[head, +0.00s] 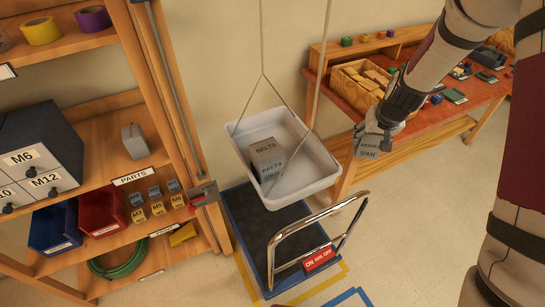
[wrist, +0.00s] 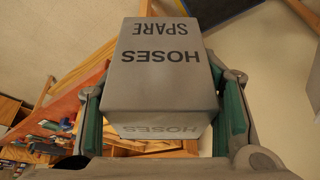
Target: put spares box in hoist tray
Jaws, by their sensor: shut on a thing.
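My gripper (head: 376,122) is shut on a grey box (head: 366,148) lettered HOSES and SPARE. It holds the box in the air to the right of the hoist tray, in front of the workbench. In the wrist view the box (wrist: 160,75) sits between the green finger pads, its lettering upside down. The hoist tray (head: 305,145) is a white tub hanging on cords, a little tilted.
A blue-framed trolley (head: 255,225) with a chrome handle (head: 318,218) stands below the tray. A wooden shelf (head: 95,110) with bins is at left. The red-topped workbench (head: 440,120) with a crate (head: 362,82) is behind my gripper. Open floor lies at lower right.

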